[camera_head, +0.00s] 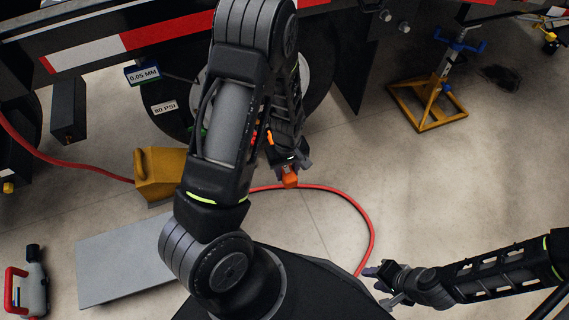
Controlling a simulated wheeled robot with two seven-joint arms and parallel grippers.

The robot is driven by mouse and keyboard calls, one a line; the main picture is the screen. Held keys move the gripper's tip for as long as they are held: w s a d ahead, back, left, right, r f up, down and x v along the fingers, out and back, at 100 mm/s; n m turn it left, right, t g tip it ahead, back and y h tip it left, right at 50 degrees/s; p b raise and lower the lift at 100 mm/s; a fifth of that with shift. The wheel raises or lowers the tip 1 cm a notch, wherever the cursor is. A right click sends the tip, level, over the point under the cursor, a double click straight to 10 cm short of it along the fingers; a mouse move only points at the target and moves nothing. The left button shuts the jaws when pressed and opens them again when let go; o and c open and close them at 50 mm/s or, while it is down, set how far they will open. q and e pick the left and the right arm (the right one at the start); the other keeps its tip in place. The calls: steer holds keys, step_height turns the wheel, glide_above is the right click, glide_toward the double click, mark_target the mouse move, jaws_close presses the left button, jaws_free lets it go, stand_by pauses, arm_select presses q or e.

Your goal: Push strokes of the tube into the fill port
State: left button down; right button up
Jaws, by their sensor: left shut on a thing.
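My left arm crosses the middle of the view, and its gripper (289,163) points down in front of the dark wheel. It is shut on a small orange piece (289,177). The red tube (345,197) passes just below that piece; I cannot tell whether they are joined. The tube then curves right and down toward my right gripper (377,280). That gripper is low at the right, and its fingers look apart and empty. I cannot make out the fill port; my left arm covers much of the wheel (318,80).
A yellow wheel chock (160,175) stands left of my arm. A grey panel (125,262) and a red-handled bottle-like tool (28,285) lie at the lower left. A yellow-based jack stand (430,105) is at the upper right. The trailer's striped rail (90,53) crosses the top. Right-hand floor is mostly clear.

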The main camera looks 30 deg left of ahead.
mark_target(291, 178)
arm_select(q)
steer(key=shift+s+d+p, duration=0.2)
steer(key=shift+s+d, duration=0.25)
steer(key=shift+d, duration=0.2)
steer(key=shift+s+d+p, duration=0.15)
steer(key=shift+s+d, duration=0.25)
steer(key=shift+d, duration=0.2)
arm_select(e)
steer(key=shift+r, duration=0.45)
